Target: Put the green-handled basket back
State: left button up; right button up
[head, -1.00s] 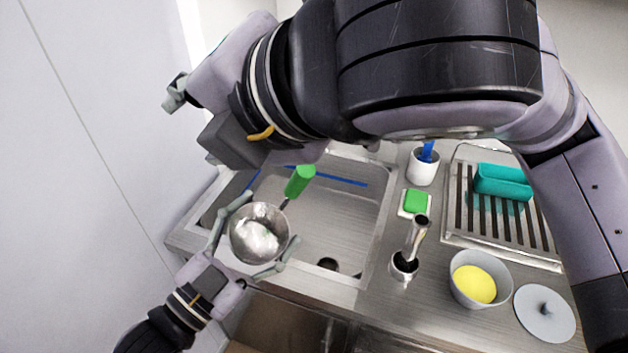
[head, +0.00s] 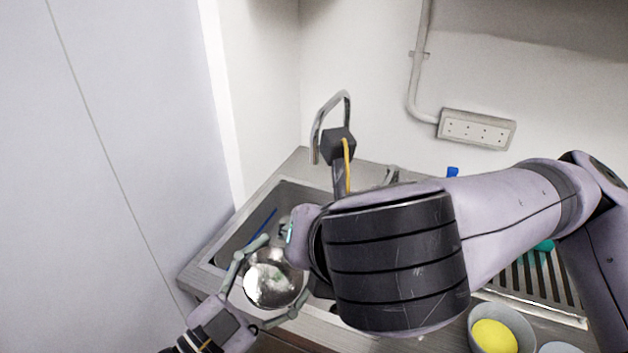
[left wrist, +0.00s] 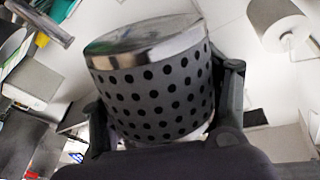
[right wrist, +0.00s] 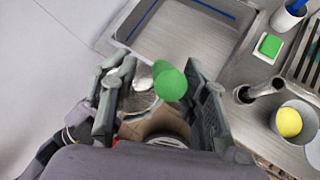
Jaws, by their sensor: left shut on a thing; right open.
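The basket (head: 268,285) is a round silver metal bowl shape in the head view. In the left wrist view it is a grey cylinder (left wrist: 155,95) with rows of dark holes. My left gripper (head: 280,277) is shut around its sides and holds it at the sink's front left. Its green handle (right wrist: 170,84) shows end-on in the right wrist view, between the fingers of my right gripper (right wrist: 160,66), which is open. Whether the fingers touch the handle is unclear. My right arm hides the handle in the head view.
The sink (right wrist: 190,32) lies behind the basket. A faucet (head: 332,120) stands at its back. A grey bowl with a yellow thing (head: 494,336), a green sponge-like block (right wrist: 269,45) and a slatted drainer (head: 545,285) are to the right. A pale wall panel (head: 110,170) closes the left.

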jog(key=shift+x, duration=1.2)
jog(key=shift+c, duration=0.2)
jog(key=shift+a, duration=0.1)
grip_shut()
pick_arm(q)
jog(key=o, duration=1.3)
jog(key=shift+s, duration=0.1)
